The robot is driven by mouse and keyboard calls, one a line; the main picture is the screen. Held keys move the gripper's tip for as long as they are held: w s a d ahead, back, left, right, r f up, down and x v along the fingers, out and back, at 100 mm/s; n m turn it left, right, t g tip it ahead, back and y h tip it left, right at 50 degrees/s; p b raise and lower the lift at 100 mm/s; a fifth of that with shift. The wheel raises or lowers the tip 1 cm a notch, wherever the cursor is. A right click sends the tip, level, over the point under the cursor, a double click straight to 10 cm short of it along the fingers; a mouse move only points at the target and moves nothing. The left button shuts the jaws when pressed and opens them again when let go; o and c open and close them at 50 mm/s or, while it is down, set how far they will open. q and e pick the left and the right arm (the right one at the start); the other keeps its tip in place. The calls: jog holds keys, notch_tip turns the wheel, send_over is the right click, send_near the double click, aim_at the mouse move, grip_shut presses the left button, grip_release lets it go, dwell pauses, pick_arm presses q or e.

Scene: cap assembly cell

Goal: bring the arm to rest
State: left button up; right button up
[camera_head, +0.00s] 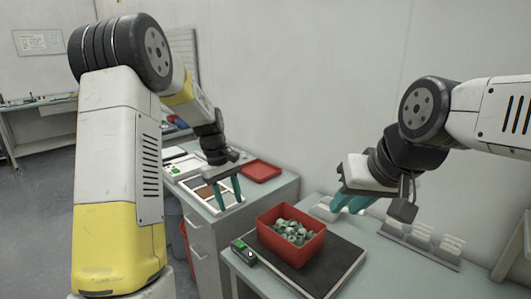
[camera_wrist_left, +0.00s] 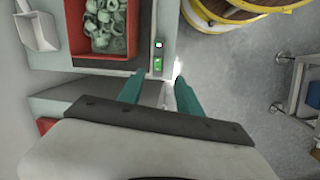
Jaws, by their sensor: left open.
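My left gripper (camera_head: 228,190) hangs with its teal fingers pointing down over the left counter, in front of a shallow sorting tray (camera_head: 196,187). In the left wrist view my left gripper (camera_wrist_left: 157,92) has its fingers apart with nothing between them. My right gripper (camera_head: 350,203) is above and behind the red bin, at the right; its teal fingers point down and left, and their gap is hard to make out.
A red bin (camera_head: 283,250) of grey-green rings stands on a dark mat (camera_head: 336,266) on the right table. A small green-and-black device (camera_head: 242,249) lies beside it. A red tray (camera_head: 262,169) sits at the left counter's back. Floor shows right in the left wrist view.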

pick_arm(q)
jog(key=s+r+m+t, duration=0.3)
jog(key=s+r, duration=0.7)
jog(key=r, duration=0.2)
jog(key=s+r+m+t, duration=0.1)
jog(key=s+r+m, duration=0.1)
jog(key=s, duration=0.5)
jog(key=s+a+r+m+t, duration=0.1)
jog(key=s+r+m+t, duration=0.1)
jog(key=s, duration=0.5)
jog(key=shift+s+a+m+t, duration=0.15)
jog(key=shift+s+m+t, duration=0.15)
jog(key=shift+s+m, duration=0.1)
dwell(3.4)
